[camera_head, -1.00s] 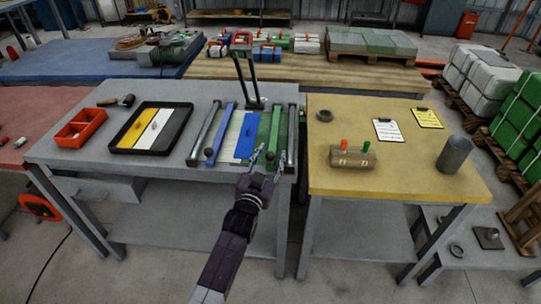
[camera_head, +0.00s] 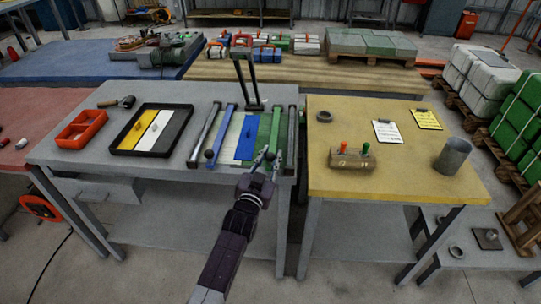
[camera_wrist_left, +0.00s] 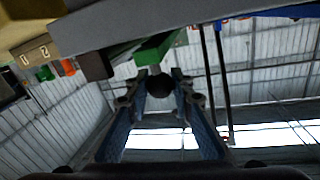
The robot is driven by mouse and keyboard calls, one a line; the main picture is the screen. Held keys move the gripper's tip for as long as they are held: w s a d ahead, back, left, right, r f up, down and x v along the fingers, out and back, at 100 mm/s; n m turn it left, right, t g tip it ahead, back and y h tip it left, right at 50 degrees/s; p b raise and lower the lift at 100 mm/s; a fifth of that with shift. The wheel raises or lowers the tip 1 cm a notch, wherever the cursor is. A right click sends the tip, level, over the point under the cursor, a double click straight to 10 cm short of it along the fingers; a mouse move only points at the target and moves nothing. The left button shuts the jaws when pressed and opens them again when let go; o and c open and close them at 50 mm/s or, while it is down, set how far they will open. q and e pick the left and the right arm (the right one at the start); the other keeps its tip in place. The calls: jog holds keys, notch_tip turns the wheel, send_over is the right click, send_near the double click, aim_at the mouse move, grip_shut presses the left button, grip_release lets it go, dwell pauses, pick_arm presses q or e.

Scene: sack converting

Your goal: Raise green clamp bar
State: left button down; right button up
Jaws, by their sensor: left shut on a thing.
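The green clamp bar (camera_head: 275,128) lies along the right side of the press frame on the grey table in the head view. In the left wrist view its green end (camera_wrist_left: 158,48) shows with a dark round knob (camera_wrist_left: 160,86) below it. My left gripper (camera_head: 272,158) is at the bar's near end, its fingers shut on the knob. The wrist view shows the knob between the two fingertips (camera_wrist_left: 160,92). The fingers hide part of the knob in the head view. My right gripper is not in view.
A blue clamp bar (camera_head: 225,122) lies on the left side of the frame. A blue sheet (camera_head: 247,138) lies between the bars. A black tray (camera_head: 120,150) and a red bin (camera_head: 82,130) are to the left. A control box (camera_head: 352,158) stands on the yellow table.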

pick_arm(q)
jog(key=w+r+g+p, duration=0.3)
jog(key=w+r+p, duration=0.1)
jog(key=r+p, duration=0.5)
jog(key=w+r+n+g+p, duration=0.1)
jog(key=w+r+g+p, duration=0.2)
jog(key=r+p, duration=0.6)
jog(key=shift+w+r+g+y+p, duration=0.3)
jog(key=shift+w+r+p, duration=0.05)
jog(key=shift+w+r, duration=0.3)
jog(key=c, duration=1.7)
grip_release()
jog(key=shift+f, duration=0.15)
jog(key=shift+o, duration=0.2)
jog(key=v, duration=1.2)
jog(key=shift+d, duration=0.1)
